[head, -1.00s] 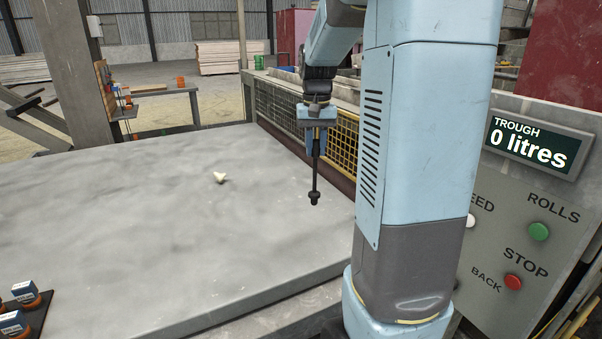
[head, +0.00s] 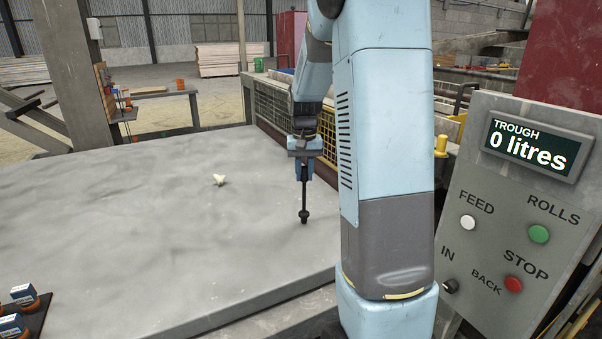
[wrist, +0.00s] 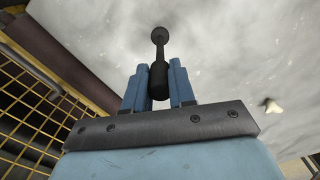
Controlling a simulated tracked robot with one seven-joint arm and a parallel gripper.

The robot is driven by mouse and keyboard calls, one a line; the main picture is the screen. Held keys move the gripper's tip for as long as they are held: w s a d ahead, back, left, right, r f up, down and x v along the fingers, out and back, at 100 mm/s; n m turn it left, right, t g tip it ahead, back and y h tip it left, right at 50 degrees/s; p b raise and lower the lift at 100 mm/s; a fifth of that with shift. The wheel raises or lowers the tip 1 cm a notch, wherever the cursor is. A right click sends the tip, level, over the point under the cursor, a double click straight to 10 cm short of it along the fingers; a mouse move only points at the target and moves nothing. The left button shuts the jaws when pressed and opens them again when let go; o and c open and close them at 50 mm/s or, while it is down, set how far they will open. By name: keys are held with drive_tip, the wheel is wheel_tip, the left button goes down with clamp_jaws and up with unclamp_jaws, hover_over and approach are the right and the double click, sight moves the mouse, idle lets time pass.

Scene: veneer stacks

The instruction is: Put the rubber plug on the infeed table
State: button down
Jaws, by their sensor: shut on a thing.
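The rubber plug (head: 304,203) is a black rod with a rounded knob at its lower end. My gripper (head: 303,178) is shut on its upper part, and the plug hangs upright, knob down. In the wrist view the plug (wrist: 160,50) stands out between the two blue fingers of my gripper (wrist: 158,84). The infeed table (head: 130,235) is the wide grey slab. In the head view the plug's knob shows against the right part of the tabletop; I cannot tell whether it touches.
A small whitish object (head: 219,180) lies on the tabletop left of my gripper. A dark tray (head: 38,316) with small boxes is at the front left. A yellow mesh guard (head: 277,113) runs along the table's far right side. A control panel (head: 520,225) stands at the right.

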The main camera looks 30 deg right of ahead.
drive_tip(key=c, duration=0.9)
unclamp_jaws()
drive_tip(key=shift+c, duration=0.2)
wheel_tip(320, 180, up, 12)
drive_tip(key=s+a+n+t, duration=0.1)
drive_tip(key=s+a, duration=0.3)
drive_tip(key=s, duration=0.5)
drive_tip(key=s+a+n+t, duration=0.2)
drive_tip(key=s+a, duration=0.3)
drive_tip(key=s, duration=0.3)
drive_tip(key=s+a+r+n+t, duration=0.1)
drive_tip(key=s+a+t, duration=0.1)
drive_tip(key=s+a, duration=0.3)
drive_tip(key=s, duration=0.4)
drive_tip(key=shift+s+a+n+t, duration=0.25)
drive_tip(key=shift+s+n+t, duration=0.05)
